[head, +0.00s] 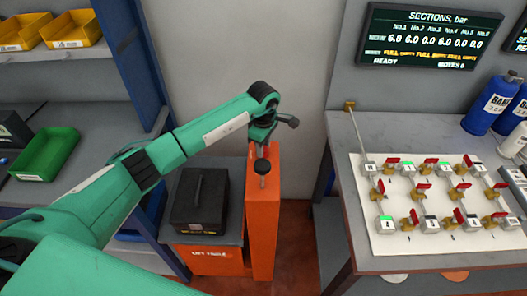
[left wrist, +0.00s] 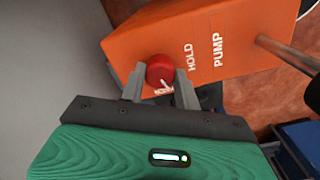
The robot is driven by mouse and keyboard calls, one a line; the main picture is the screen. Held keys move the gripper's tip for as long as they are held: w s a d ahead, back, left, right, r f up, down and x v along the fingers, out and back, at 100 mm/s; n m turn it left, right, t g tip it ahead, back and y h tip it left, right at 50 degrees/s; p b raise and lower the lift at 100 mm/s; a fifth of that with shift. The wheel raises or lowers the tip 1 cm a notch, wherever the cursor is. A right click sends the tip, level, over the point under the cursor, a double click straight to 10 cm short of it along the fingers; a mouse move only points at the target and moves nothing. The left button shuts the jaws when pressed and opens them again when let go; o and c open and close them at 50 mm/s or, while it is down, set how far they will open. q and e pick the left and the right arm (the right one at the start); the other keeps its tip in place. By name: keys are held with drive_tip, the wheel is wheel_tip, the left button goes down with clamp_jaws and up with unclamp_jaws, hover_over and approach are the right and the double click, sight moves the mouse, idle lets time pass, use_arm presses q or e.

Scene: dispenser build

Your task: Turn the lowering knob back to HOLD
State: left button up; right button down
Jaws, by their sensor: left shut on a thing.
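The red lowering knob (left wrist: 160,70) sits on the orange housing of the lift table (left wrist: 205,45), marked HOLD and PUMP. A third label beside the knob is mostly hidden. A small white mark shows on the knob's lower edge; I cannot tell for sure which label it points at. My left gripper (left wrist: 160,88) is shut on the knob, one finger on each side. In the head view my left gripper (head: 262,133) is over the top of the orange column (head: 263,225), and the knob is hidden there. My right gripper is not in view.
A lever with a black ball end (head: 262,166) stands close in front of the column's top. A black case (head: 200,205) rests on the lift table's platform (head: 233,235). A valve bench (head: 345,135) is at right; shelves with a green bin (head: 45,155) are at left.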

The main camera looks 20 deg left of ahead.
use_arm(q)
drive_tip(key=n+b, duration=0.2)
drive_tip(key=shift+a+f+n+b, duration=0.1)
drive_tip(key=shift+f+n+b, duration=0.1)
drive_tip(key=shift+n+b, duration=0.15)
drive_tip(key=n+b, duration=0.2)
drive_tip(key=n, duration=0.2)
drive_tip(key=shift+n+b, duration=0.25)
drive_tip(key=shift+b, duration=0.15)
drive_tip(key=n+b, duration=0.2)
drive_tip(key=n, duration=0.1)
drive_tip(key=shift+r+n, duration=0.1)
drive_tip(key=shift+n, duration=0.2)
drive_tip(key=n+b, duration=0.1)
drive_tip(key=n, duration=0.1)
drive_tip(key=shift+n, duration=0.3)
drive_tip(key=shift+r+n, duration=0.1)
drive_tip(key=shift+n, duration=0.3)
